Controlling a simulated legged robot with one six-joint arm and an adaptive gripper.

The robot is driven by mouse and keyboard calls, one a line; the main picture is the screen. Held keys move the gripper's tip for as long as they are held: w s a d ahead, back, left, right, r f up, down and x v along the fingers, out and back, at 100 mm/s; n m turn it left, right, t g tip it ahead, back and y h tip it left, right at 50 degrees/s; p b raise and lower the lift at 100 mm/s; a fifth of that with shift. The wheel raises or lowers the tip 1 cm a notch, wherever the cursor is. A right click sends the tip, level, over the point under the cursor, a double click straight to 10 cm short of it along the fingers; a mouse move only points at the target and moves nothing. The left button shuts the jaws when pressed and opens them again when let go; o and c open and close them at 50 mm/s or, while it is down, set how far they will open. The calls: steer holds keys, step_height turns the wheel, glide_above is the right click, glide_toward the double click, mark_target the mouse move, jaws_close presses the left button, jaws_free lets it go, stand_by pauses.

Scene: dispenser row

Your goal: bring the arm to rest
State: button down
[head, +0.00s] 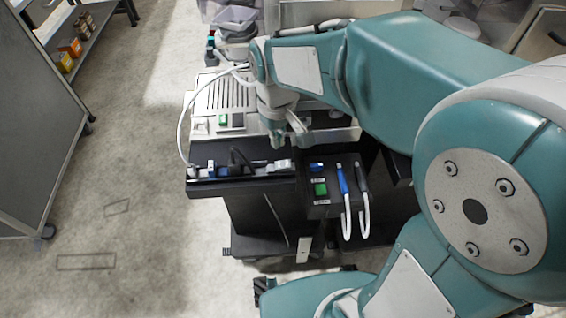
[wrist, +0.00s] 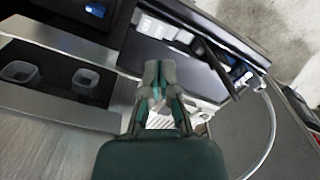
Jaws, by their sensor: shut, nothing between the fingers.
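My gripper shows in the wrist view (wrist: 160,72) with its two fingertips together and nothing between them. In the head view my gripper (head: 277,142) hangs at the end of my teal arm, above or just behind the front of a dark dispenser cart (head: 262,205). Part of the wrist and the cart top behind it is hidden by the arm. I cannot tell from these views how far the fingertips are above the cart.
A grey panel (head: 38,125) stands far left. The floor (head: 125,200) between is clear.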

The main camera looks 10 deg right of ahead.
stand_by(0.4)
steer(key=s+d+r+m+t, duration=0.5)
steer(key=s+d+r, duration=0.2)
steer(key=s+d, duration=0.3)
steer(key=s, duration=0.2)
steer(key=shift+s+d+r+m+t, duration=0.2)
steer(key=shift+s+d+m+t, duration=0.1)
steer(key=shift+s+d, duration=0.1)
